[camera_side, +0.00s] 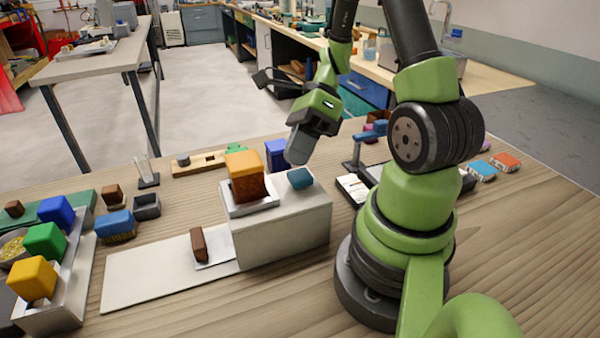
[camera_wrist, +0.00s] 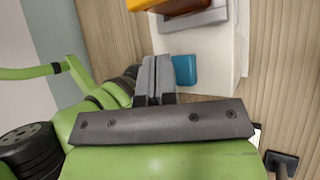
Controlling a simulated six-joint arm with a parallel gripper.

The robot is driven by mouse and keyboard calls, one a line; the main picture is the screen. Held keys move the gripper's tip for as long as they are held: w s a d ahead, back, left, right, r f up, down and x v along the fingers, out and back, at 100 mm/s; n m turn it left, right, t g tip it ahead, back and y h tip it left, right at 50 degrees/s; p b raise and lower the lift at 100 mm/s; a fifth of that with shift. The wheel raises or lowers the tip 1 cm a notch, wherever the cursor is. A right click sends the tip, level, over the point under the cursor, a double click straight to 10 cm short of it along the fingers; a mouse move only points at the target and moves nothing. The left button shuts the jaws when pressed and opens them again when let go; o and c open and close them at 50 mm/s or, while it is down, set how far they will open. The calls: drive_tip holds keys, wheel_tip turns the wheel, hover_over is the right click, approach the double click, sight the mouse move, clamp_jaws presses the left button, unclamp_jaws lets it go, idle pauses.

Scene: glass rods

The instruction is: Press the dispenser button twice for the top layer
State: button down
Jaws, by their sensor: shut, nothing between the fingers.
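The dispenser (camera_side: 282,228) is a pale grey box on the wooden table, with a white plate (camera_side: 150,270) reaching out to its left. Its teal button (camera_side: 300,178) is on the top right part of the box; it also shows in the wrist view (camera_wrist: 185,70). An orange block over a brown block (camera_side: 247,175) sits in a holder on the dispenser's top. A brown block (camera_side: 199,244) stands on the plate at the dispenser's left side. My gripper (camera_side: 298,152) is shut and empty, pointing down just above the button; in the wrist view its fingertips (camera_wrist: 157,70) are beside the button.
A tray (camera_side: 70,290) with blue, green and yellow blocks stands at the left. A blue block (camera_side: 276,153) and a wooden board (camera_side: 205,162) are behind the dispenser. A blue-topped stand (camera_side: 365,138) is to the right of the gripper.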

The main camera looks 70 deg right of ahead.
sight(298, 172)
drive_tip(key=shift+r, duration=2.55)
idle(0.8)
wheel_tip(298, 172, up, 4)
drive_tip(key=shift+f, duration=0.1)
idle(0.3)
drive_tip(key=shift+f, duration=4.45)
drive_tip(key=shift+f, duration=0.4)
